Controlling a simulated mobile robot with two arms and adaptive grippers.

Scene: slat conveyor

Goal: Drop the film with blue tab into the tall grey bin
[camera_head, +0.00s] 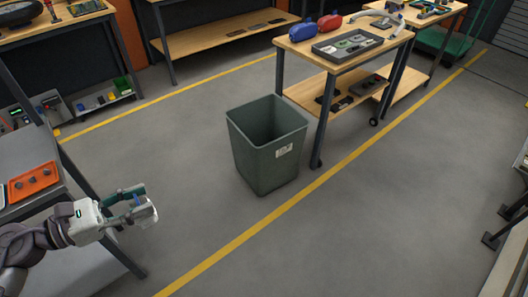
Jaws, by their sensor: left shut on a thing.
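The tall grey bin (258,160) stands upright on the floor near the middle of the view. Its top is open, it has a white label on its front, and its bottom is hidden. My left gripper (140,200) is at the lower left, shut on the film with blue tab (147,214). The film looks pale and see-through, and a small blue patch shows between the fingers. The gripper is to the left of the bin and apart from it. My right gripper is not in view.
A grey bench with an orange tray (33,182) is at the left, beside my left arm. A wooden workbench (345,55) with red and blue cases stands just behind and right of the bin. Clear floor lies between gripper and bin, with a yellow line (245,238) in front.

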